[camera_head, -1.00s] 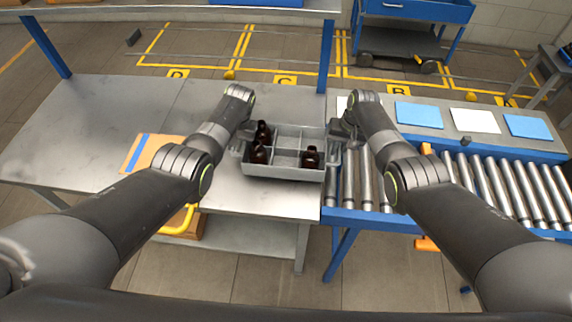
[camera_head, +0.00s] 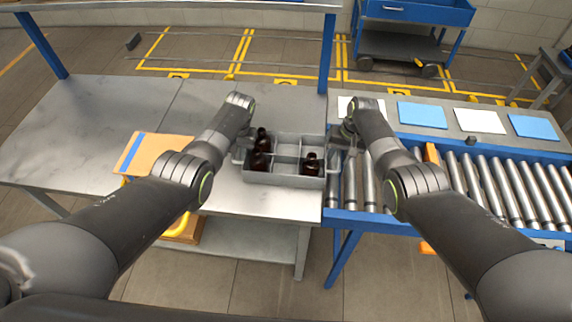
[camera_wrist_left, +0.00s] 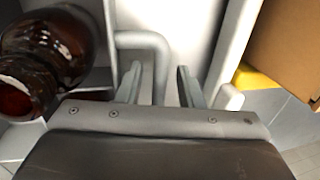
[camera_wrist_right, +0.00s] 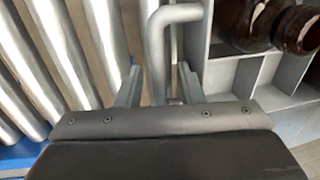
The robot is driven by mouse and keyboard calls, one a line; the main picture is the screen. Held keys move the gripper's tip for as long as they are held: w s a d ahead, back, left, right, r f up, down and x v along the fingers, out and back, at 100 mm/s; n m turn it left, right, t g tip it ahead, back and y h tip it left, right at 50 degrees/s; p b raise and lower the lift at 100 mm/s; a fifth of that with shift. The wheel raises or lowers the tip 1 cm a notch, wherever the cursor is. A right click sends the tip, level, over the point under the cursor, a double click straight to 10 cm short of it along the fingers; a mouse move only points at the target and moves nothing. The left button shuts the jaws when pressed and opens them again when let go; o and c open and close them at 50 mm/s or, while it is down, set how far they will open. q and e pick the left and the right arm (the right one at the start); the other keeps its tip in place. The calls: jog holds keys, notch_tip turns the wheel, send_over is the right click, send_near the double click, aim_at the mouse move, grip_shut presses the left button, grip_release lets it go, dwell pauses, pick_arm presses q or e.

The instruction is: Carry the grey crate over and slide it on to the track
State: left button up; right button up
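The grey crate (camera_head: 290,180) is at the right end of the metal table in the head view, close beside the roller track (camera_head: 500,186). Amber bottles stand in it: one rear left (camera_head: 262,140), one front left (camera_head: 260,162), one front right (camera_head: 310,165). My left gripper (camera_head: 241,150) is at its left handle, which shows in the left wrist view (camera_wrist_left: 150,42). My right gripper (camera_head: 341,140) is at its right handle, also in the right wrist view (camera_wrist_right: 156,55). Each handle stands between spread fingers, with gaps showing. Whether the crate's base touches the table is hidden.
A cardboard box (camera_head: 155,155) with a blue stripe is left of the crate. Blue and white sheets (camera_head: 422,115) lie behind the track. A blue post (camera_head: 327,55) rises at the table's back.

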pick_arm(q)
jog(key=shift+r, duration=0.15)
jog(key=v, duration=1.1)
jog(key=shift+r, duration=0.35)
pick_arm(e)
notch_tip(320, 180, up, 12)
jog(key=d, duration=0.2)
pick_arm(q)
jog(key=shift+d, duration=0.1)
pick_arm(e)
jog(key=shift+s+f, duration=0.1)
dwell(0.4)
